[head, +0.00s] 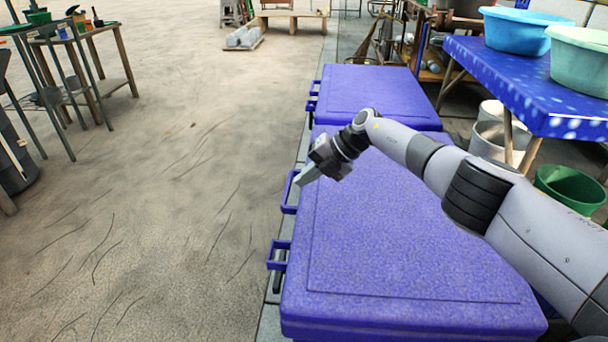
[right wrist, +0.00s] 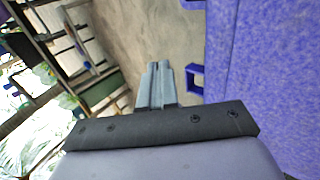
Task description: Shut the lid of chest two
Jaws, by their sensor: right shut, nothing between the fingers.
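Two purple chests stand in a row: a near one (head: 400,240) and a far one (head: 372,90). No label shows which is chest two. The lids of both look flat and down; a small gap under either cannot be ruled out. My right gripper (head: 303,178) is shut and empty at the left edge of the near chest, close to its side handle (head: 290,190). In the right wrist view its fingers (right wrist: 157,86) are together, beside a purple handle (right wrist: 194,80) and a purple chest surface (right wrist: 268,75). My left gripper is out of view.
A blue table (head: 490,68) with a light-blue basin (head: 525,32) and a mint basin (head: 580,60) stands right of the chests. A green bucket (head: 570,188) is below it. The floor (head: 150,220) left of the chests is clear.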

